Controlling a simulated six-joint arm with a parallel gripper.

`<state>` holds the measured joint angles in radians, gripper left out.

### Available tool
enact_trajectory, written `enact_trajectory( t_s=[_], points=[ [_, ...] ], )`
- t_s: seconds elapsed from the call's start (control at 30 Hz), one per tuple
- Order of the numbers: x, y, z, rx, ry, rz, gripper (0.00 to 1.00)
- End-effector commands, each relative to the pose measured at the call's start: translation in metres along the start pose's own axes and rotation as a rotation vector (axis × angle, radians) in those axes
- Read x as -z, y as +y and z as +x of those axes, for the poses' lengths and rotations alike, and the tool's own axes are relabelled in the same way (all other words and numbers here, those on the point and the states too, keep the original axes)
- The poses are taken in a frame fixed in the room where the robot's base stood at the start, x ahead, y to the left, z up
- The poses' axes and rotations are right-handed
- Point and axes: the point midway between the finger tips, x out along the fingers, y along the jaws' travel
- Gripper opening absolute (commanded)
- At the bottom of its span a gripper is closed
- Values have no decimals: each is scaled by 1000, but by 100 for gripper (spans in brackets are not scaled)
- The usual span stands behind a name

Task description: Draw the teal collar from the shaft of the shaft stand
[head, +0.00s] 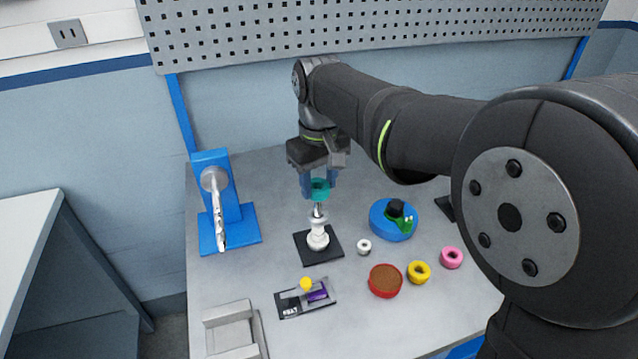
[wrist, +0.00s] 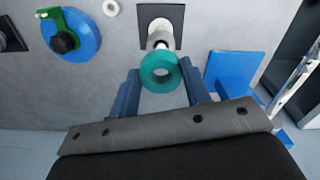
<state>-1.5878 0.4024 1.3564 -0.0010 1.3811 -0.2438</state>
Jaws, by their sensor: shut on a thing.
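The teal collar (head: 319,187) is held between the two blue fingers of my gripper (head: 319,190), high at the top of the shaft. In the wrist view the collar (wrist: 147,79) shows as a ring between the fingertips of my gripper (wrist: 160,76). The shaft stand (head: 318,238) has a white body on a black square base, with a metal shaft end showing just below the collar. The stand also shows beyond the collar in the wrist view (wrist: 160,37). I cannot tell whether the shaft tip is still inside the collar.
A blue bracket (head: 228,215) with a metal arm stands left. A blue round base with a green part (head: 393,221) is at right.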

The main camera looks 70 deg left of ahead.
Motion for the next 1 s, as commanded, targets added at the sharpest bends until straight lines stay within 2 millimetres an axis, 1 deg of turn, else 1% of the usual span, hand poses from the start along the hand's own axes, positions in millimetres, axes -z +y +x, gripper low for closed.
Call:
enact_trajectory(
  t_s=[0.3,0.8,1.0],
  points=[
    [0,0,-2,0,0,0,21],
    [0,0,-38,0,1,0,21],
    [0,0,-40,0,-1,0,21]
  ],
)
